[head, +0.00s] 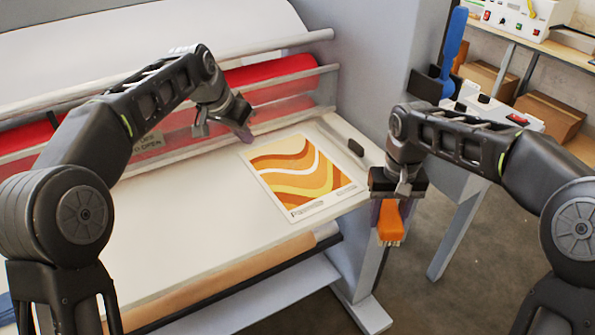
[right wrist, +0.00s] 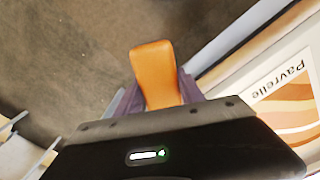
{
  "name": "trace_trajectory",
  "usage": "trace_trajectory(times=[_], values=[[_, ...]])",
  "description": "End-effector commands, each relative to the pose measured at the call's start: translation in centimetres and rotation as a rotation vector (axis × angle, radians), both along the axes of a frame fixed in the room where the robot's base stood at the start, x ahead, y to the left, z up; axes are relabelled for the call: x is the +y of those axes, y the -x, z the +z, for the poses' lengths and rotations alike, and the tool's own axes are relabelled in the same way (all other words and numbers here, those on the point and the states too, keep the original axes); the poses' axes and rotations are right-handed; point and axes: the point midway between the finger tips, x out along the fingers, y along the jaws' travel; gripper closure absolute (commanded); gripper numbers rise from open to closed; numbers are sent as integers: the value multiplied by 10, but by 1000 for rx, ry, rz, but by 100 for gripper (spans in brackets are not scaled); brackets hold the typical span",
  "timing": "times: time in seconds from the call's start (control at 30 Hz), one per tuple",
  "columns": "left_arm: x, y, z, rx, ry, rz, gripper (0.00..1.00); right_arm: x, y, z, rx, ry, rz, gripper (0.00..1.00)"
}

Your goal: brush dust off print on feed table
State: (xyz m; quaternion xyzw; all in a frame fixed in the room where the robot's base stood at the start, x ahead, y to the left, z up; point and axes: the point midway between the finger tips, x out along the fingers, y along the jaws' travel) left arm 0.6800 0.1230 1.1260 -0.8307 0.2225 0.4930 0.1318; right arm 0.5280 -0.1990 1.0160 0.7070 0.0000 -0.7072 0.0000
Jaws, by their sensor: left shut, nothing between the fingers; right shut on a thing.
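The print (head: 300,178), with orange, yellow and white waves and a white border, lies flat on the white feed table (head: 210,220) near its right end. Its corner also shows in the right wrist view (right wrist: 290,108). My right gripper (head: 388,205) is shut on an orange-handled brush (head: 390,222) with pale bristles pointing down, just off the table's right edge beside the print. The orange handle shows between the fingers in the right wrist view (right wrist: 155,75). My left gripper (head: 243,130) is shut and empty above the table, behind and left of the print. Dust cannot be made out.
Red rollers (head: 270,75) of the laminator run behind the table. A small dark object (head: 355,147) lies by the table's right edge. A blue-handled tool (head: 453,45) stands at the machine's side. A shelf with boxes (head: 550,112) is at right. The table's left part is clear.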

Motion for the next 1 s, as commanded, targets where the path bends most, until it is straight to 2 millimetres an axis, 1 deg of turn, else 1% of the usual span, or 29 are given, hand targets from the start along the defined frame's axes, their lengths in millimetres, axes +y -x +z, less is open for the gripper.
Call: trace_trajectory(times=[0.03, 0.2, 0.3, 0.4, 0.57, 1.0], values=[[3, 4, 10, -5, 1, 1, 100, 0, 0, -3, -1, 0, 0, 87], [11, 19, 42, -4, 0, 1, 100, 0, 0, -7, -1, 0, 0, 87], [15, 26, 57, -4, 0, 1, 100, 0, 0, -8, -1, 0, 0, 87], [18, 31, 68, -2, 0, 0, 100, 0, 0, -8, -1, 0, 0, 87], [20, 35, 74, 0, 0, 0, 100, 0, 0, -8, -1, 0, 0, 87], [20, 35, 74, 0, 0, 0, 100, 0, 0, -8, -1, 0, 0, 87]])
